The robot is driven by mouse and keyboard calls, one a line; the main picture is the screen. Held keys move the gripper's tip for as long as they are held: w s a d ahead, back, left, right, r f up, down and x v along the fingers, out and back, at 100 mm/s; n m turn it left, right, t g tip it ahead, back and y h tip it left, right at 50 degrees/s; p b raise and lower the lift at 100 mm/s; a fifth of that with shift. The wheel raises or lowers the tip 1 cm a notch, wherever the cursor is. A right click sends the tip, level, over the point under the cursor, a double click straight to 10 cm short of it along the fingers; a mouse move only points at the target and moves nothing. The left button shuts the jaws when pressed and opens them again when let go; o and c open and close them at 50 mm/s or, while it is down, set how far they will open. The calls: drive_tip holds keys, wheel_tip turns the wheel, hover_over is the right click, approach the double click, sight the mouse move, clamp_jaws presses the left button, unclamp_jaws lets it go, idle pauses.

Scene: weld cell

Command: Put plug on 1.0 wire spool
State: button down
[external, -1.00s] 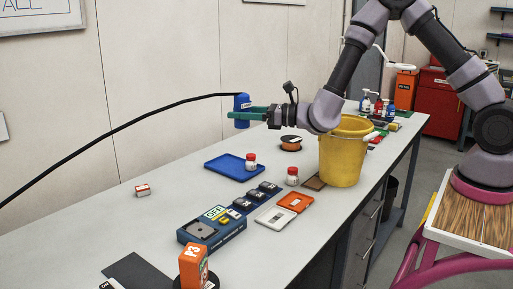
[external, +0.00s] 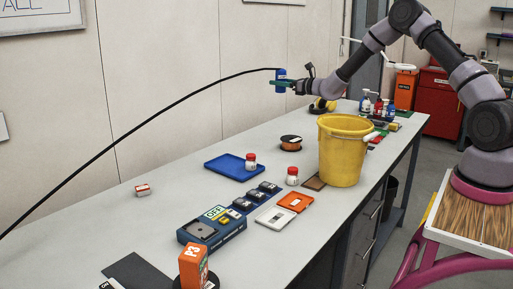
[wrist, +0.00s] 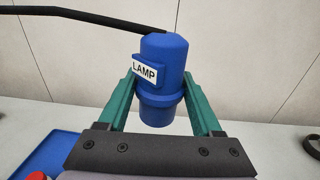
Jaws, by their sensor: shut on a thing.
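The blue plug (external: 281,80), on a long black cable, is held upright in the air by my gripper (external: 283,85). In the wrist view the plug (wrist: 160,75) has a white LAMP label, and the green fingers are shut on its sides. A spool with an orange-brown top (external: 291,142) lies on the bench below and in front of the gripper. No spool marking is readable, so I cannot tell which is 1.0.
A tall yellow bucket (external: 342,155) stands right of the orange-brown spool. A blue tray (external: 222,168), red-and-white jars (external: 292,176), an orange case (external: 295,202) and a blue OFF box (external: 212,230) are nearer. Bottles (external: 378,106) stand at the back. The cable (external: 120,138) arches leftward.

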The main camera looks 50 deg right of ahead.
drive_tip(key=d, duration=0.5)
hover_over(285, 137)
drive_tip(key=shift+h, duration=0.3)
drive_tip(key=f, duration=1.7)
drive_tip(key=shift+w+d, duration=0.15)
drive_tip(key=shift+d, duration=0.05)
drive_tip(key=shift+f, duration=2.05)
drive_tip(key=shift+f, duration=0.15)
drive_tip(key=shift+c, duration=0.3)
unclamp_jaws()
